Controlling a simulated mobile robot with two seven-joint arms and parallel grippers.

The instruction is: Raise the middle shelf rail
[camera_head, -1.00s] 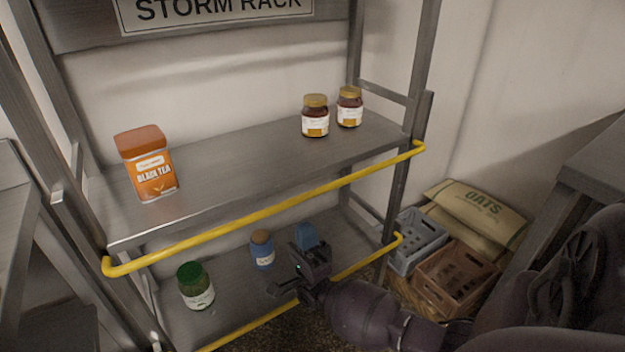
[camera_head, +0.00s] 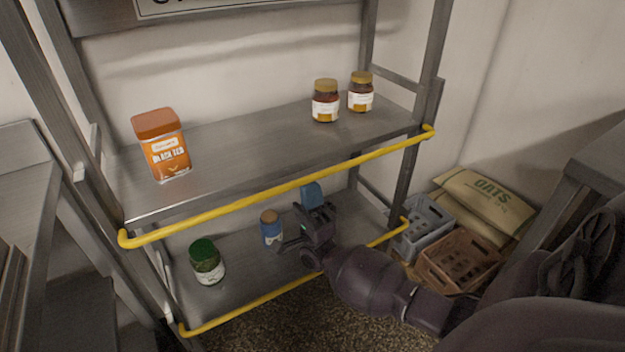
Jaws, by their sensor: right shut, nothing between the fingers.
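Two yellow rails run along the front of a metal rack. The lower one (camera_head: 250,304) crosses in front of the shelf below. My right gripper (camera_head: 290,245) is shut and empty, below the upper rail in the picture and over the lower shelf. My right forearm hides part of the lower rail. A blue piece (camera_head: 311,191) shows just above the gripper; I cannot tell whether it belongs to it. My left gripper is out of view.
A green-lidded jar (camera_head: 207,262) and a blue jar (camera_head: 271,228) stand on the lower shelf. Crates (camera_head: 459,265) and an oats sack (camera_head: 487,205) lie at the right.

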